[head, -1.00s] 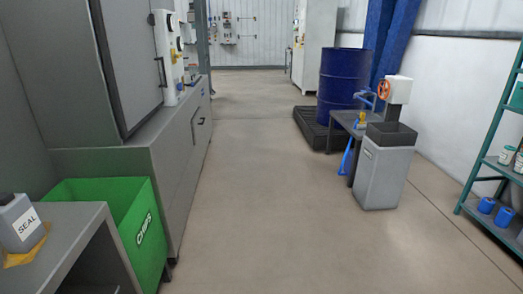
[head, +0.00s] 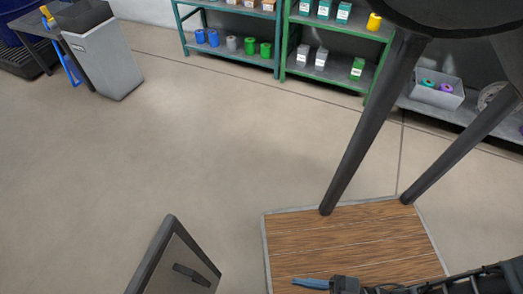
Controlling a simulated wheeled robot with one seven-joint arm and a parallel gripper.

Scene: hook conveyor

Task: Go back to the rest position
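A dark, jointed piece with a black block and a thin blue tip, which looks like my gripper (head: 311,283), shows at the bottom edge of the head view. It points left over a wooden slatted platform (head: 350,240). Its fingers are seen edge-on and small, so I cannot tell whether it is open or shut. I see nothing clearly held at its tip. The dark length behind it runs to the lower right corner.
A black-legged stand (head: 362,130) rises from the platform at right. A grey panel with a dark handle (head: 180,265) stands at the bottom. Teal shelving (head: 228,45) and green shelving (head: 335,80) line the back. A grey bin (head: 105,60) is upper left. The left floor is clear.

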